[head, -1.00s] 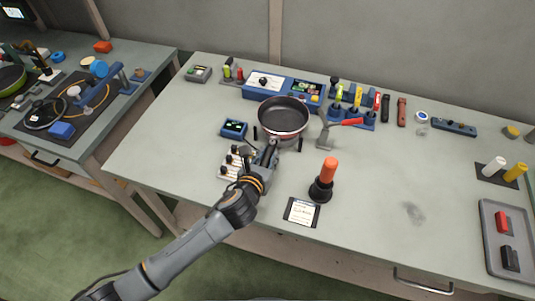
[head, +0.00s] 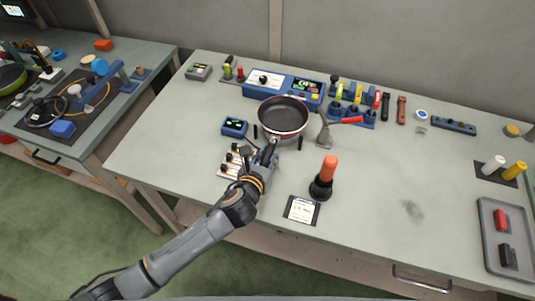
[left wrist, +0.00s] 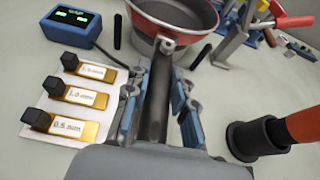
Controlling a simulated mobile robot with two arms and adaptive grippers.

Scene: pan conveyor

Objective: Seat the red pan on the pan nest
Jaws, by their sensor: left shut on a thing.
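The red pan (head: 283,117), with a dark inside, is at the middle of the bench in the head view. Its red side (left wrist: 195,30) fills the top of the left wrist view. My left gripper (head: 267,153) is shut on the pan's dark handle (left wrist: 157,100), which runs between its fingers toward the palm. Black posts (head: 299,143) stand beside the pan, one on each side. They seem to belong to the pan nest, which the pan mostly hides. I cannot tell whether the pan touches it. My right gripper is out of view.
A small blue display box (head: 234,127) and a board with black clips (head: 237,162) are left of the handle. A grey stand with a red lever (head: 324,130) is close right of the pan. An orange-handled tool (head: 328,170) stands right of my gripper.

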